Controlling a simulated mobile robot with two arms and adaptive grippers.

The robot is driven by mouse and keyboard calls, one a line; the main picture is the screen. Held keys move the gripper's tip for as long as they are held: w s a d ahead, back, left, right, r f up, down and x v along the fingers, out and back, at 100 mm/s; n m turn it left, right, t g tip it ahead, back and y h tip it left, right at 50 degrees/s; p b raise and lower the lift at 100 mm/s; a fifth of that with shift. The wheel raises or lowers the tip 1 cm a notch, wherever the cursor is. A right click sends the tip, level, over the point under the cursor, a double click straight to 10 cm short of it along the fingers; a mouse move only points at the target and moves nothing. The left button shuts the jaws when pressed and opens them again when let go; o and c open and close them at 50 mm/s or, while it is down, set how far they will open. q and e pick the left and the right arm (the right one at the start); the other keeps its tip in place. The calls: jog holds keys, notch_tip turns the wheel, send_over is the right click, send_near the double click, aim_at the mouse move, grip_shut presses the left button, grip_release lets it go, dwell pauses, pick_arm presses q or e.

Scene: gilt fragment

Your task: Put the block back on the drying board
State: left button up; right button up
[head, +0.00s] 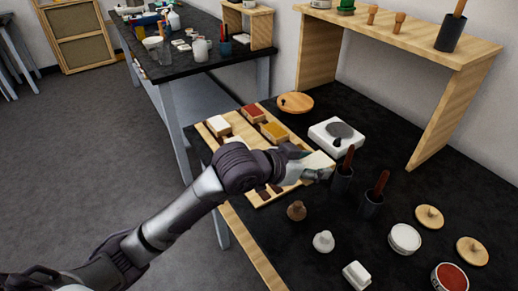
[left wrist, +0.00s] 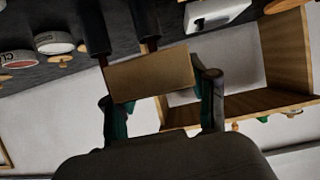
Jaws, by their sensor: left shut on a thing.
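The drying board (head: 236,119) is a pale wooden board on the dark bench, partly hidden behind my left arm. It bears a white-topped block (head: 218,124), a red-topped block (head: 252,112) and a yellow-topped block (head: 274,131). My left gripper (head: 318,172) is shut on a pale block (head: 319,160), at the board's right end in the head view. In the left wrist view the block (left wrist: 150,77) shows as a tan slab between the fingers of the left gripper (left wrist: 162,100). I cannot tell whether the block touches anything below. My right gripper is not in view.
Two dark cups with brown handles (head: 372,202) stand close right of the left gripper. A white device with a grey disc (head: 336,136) and a round wooden disc (head: 296,102) lie behind. Knobs, lids and tubs crowd the front right. A wooden shelf (head: 440,48) stands over the back.

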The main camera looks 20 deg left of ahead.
pick_arm(q)
jog(key=w+a+f, duration=0.2)
jog(key=a, duration=0.1)
jog(key=w+a+f, duration=0.1)
jog(key=a+f, duration=0.1)
jog(key=a, duration=0.1)
jog(key=w+a+f, duration=0.2)
jog(key=a+f, duration=0.1)
jog(key=shift+w+a, duration=0.3)
jog(key=shift+a, duration=0.1)
notch_tip(320, 180, down, 4)
jog(key=shift+r, duration=0.15)
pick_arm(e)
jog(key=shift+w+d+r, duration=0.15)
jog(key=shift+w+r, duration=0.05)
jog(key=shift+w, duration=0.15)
pick_arm(q)
jog(key=shift+f, duration=0.2)
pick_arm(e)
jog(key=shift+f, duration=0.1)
pick_arm(q)
jog(key=o, duration=1.3)
jog(key=shift+o, duration=0.4)
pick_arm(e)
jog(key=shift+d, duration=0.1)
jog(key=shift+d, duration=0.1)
